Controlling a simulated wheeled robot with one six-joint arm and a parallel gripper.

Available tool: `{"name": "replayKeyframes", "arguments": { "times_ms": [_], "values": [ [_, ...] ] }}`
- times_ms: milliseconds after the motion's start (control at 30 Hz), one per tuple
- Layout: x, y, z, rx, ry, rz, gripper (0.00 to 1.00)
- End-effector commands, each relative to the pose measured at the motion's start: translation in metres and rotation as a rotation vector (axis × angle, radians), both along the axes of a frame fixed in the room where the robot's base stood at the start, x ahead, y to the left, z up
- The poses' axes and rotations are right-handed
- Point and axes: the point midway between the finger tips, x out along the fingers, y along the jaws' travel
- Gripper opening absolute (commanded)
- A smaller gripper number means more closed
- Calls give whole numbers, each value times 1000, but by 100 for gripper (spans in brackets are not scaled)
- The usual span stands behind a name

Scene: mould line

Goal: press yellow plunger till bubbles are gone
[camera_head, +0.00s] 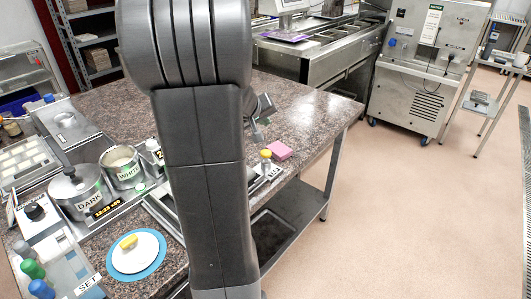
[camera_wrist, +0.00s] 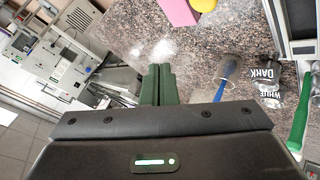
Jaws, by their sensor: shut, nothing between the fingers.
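A yellow-topped plunger (camera_head: 266,154) stands near the right edge of the granite counter, partly behind my arm in the head view. A yellow rounded top, probably the same one, is cut off by the upper edge of the wrist view (camera_wrist: 203,4). My gripper (camera_wrist: 158,68) is shut and empty, its two green-padded fingers side by side. It is apart from the yellow top, over the counter's edge side in the wrist view. In the head view my arm hides much of the gripper. Bubbles cannot be made out.
A pink block (camera_head: 278,150) lies beside the plunger. Pots labelled DARK (camera_head: 80,193) and WHITE (camera_head: 122,167) stand at left. A white plate with a yellow piece (camera_head: 128,242) sits at front. A blue-handled tool (camera_wrist: 226,82) lies on the granite counter (camera_head: 305,105).

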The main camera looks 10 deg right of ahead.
Motion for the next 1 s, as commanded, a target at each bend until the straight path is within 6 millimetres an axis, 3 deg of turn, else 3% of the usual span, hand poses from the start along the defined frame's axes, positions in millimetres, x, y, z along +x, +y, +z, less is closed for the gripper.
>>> {"name": "replayKeyframes", "arguments": {
  "times_ms": [600,1000],
  "values": [
    [0,0,-77,1,0,-1,0],
    [0,0,-83,1,0,-1,0]
  ]
}}
